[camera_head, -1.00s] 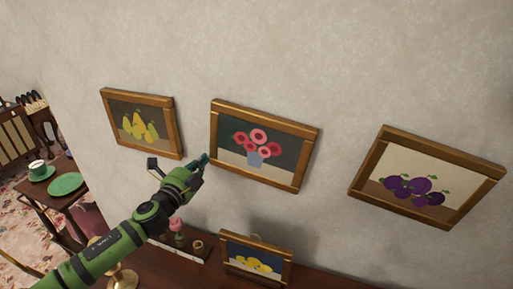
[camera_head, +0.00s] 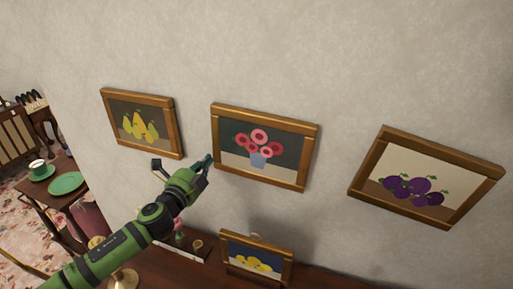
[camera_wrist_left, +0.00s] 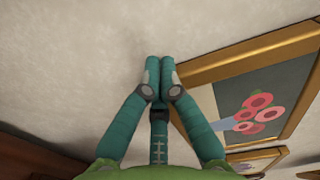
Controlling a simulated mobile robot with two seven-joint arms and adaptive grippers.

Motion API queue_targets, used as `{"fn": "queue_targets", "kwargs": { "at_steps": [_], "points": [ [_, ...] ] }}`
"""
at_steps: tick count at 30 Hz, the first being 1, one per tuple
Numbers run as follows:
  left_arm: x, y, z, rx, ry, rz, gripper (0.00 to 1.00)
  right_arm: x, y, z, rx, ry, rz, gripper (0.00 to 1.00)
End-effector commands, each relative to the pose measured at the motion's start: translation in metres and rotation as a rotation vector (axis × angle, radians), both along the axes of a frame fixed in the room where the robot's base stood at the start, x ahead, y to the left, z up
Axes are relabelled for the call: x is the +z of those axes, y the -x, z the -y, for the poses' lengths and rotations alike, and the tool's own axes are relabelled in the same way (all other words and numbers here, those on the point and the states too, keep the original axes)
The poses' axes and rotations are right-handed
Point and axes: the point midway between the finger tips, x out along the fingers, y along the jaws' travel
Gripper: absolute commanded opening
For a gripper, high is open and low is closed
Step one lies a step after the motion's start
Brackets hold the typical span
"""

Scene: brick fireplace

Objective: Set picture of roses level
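The picture of roses (camera_head: 258,147), pink and red flowers in a blue vase in a gold-brown wooden frame, hangs in the middle of the wall. Its top edge slopes down to the right in the head view, much as the pear picture's does. It also shows at the right of the left wrist view (camera_wrist_left: 258,112). My left gripper (camera_head: 207,160) is at the lower left corner of its frame. In the left wrist view the fingers (camera_wrist_left: 160,68) are together with nothing between them, beside the frame; I cannot tell whether they touch it. My right gripper is out of view.
A pear picture (camera_head: 141,124) hangs to the left and a plum picture (camera_head: 426,178) to the right. A small picture with yellow fruit (camera_head: 255,257) stands on the dark wooden shelf (camera_head: 190,274) below. A side table with green plates (camera_head: 67,183) stands at the far left.

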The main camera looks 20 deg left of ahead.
Motion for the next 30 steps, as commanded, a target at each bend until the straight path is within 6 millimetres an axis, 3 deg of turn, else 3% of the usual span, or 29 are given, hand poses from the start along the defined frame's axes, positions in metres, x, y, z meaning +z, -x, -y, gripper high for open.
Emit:
{"fn": "queue_targets", "kwargs": {
  "at_steps": [17,30],
  "points": [
    [0.002,0.0,0.008,-0.005,0.001,0.003,0.0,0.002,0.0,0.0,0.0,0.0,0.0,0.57],
    [0.0,-0.001,-0.007,-0.002,0.0,0.001,0.0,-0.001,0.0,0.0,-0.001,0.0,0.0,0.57]
  ]
}}
